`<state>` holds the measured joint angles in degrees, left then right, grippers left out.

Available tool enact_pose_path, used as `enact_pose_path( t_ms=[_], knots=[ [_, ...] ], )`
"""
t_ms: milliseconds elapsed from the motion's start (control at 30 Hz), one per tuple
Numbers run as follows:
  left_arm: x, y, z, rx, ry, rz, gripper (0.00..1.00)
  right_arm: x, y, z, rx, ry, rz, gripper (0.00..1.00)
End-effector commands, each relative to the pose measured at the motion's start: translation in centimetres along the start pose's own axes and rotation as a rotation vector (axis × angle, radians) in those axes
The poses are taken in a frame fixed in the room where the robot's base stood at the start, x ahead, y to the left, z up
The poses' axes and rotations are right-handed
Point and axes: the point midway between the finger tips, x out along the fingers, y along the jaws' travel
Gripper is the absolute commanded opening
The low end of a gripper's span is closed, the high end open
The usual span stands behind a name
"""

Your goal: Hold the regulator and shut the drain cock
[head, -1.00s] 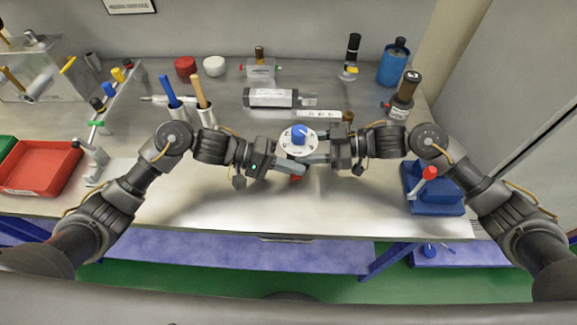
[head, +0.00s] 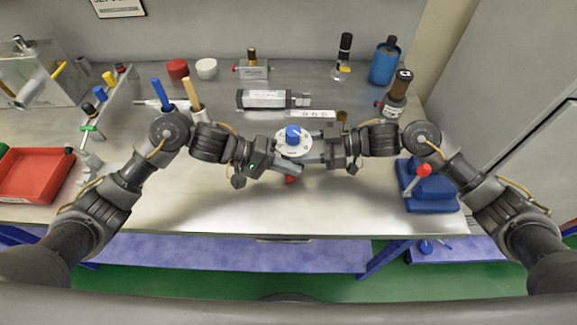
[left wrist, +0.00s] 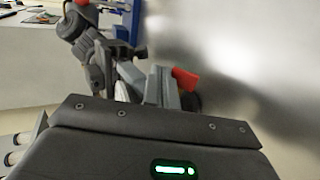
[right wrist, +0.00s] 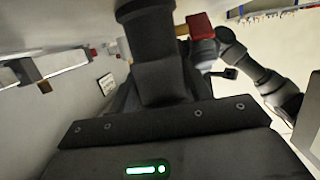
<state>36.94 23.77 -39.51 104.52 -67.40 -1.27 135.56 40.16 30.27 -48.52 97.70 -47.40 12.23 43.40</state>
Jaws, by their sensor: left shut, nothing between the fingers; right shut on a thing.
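The regulator (head: 306,145), a pale round dial with a blue knob (head: 293,134) on top, is at the middle of the bench front. My right gripper (head: 316,158) is shut on it from the right. In the right wrist view its dark body (right wrist: 150,85) fills the centre. The red drain cock handle (head: 290,180) shows just below my left fingers. It also shows in the left wrist view (left wrist: 186,79) and the right wrist view (right wrist: 200,26). My left gripper (head: 297,169) is shut and empty, close beside the handle. I cannot tell whether they touch.
A silver cylinder (head: 262,99) and a labelled strip (head: 312,114) lie behind the regulator. Tool cups stand back left, a red tray (head: 38,178) far left. A blue block (head: 432,190) with a red-topped lever is on the right. The bench front is clear.

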Motion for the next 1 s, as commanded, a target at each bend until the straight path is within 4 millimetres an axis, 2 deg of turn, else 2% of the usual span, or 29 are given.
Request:
enact_pose_path(
  t_ms=[667, 1000],
  knots=[
    [0.0, 0.0, 0.0, 0.0, 0.0, 0.0, 0.0, 0.0, -0.1, 0.1, 0.002, -0.002, -0.001, 0.26],
    [-0.6, 1.2, 0.0, 0.002, 0.0, 0.0, 0.0, 0.0, -0.1, 0.1, 0.002, -0.002, -0.001, 0.26]
  ],
)
